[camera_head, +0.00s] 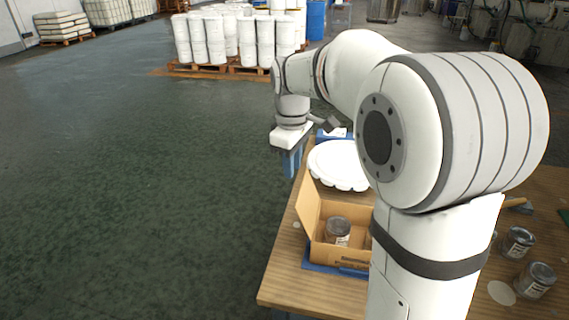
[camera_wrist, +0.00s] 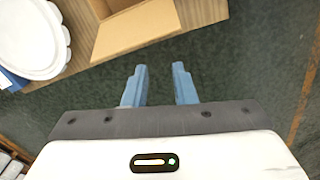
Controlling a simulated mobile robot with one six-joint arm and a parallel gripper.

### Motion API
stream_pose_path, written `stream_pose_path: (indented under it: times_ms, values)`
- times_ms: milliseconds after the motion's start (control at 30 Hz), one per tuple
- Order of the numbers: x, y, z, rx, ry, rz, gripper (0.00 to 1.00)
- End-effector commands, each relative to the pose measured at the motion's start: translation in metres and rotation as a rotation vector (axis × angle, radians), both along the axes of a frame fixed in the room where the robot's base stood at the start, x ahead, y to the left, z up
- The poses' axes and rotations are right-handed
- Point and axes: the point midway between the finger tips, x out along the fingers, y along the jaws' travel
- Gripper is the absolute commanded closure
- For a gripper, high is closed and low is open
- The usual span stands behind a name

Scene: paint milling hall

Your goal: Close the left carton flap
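An open cardboard carton (camera_head: 340,253) stands on the wooden table, with a metal can (camera_head: 337,231) inside it. Its left flap (camera_head: 308,204) stands up, leaning outward on the left side. My gripper (camera_head: 292,163) is beyond the table's left edge, above the floor and farther back than the carton. In the wrist view my gripper (camera_wrist: 160,72) has its two blue fingers apart with nothing between them. Part of the carton (camera_wrist: 128,24) shows at the top of that view, ahead of the fingers and not touching them. My arm hides the carton's right side.
A white scalloped lid (camera_head: 338,165) lies behind the carton on the table (camera_head: 312,291). Two cans (camera_head: 518,242) (camera_head: 535,280) and a pale disc (camera_head: 501,293) are at the right. White drums (camera_head: 205,40) stand on pallets far back. The floor left of the table is clear.

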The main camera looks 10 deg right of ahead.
Motion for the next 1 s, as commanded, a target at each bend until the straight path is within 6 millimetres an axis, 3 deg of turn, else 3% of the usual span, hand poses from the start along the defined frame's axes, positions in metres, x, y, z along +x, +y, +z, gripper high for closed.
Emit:
stream_pose_path:
  times_ms: [33,100,300,567,933,1000]
  values:
    - [0.018,0.006,-0.004,-0.006,0.019,0.063,0.80]
    - [0.035,0.011,-0.008,-0.011,0.038,0.141,0.86]
    - [0.059,0.019,-0.013,-0.018,0.066,0.260,1.00]
    - [0.060,0.018,-0.040,-0.019,0.072,0.271,1.00]
    - [0.058,0.015,-0.117,-0.019,0.072,0.269,1.00]
    - [0.054,0.002,-0.105,-0.019,0.065,0.267,1.00]
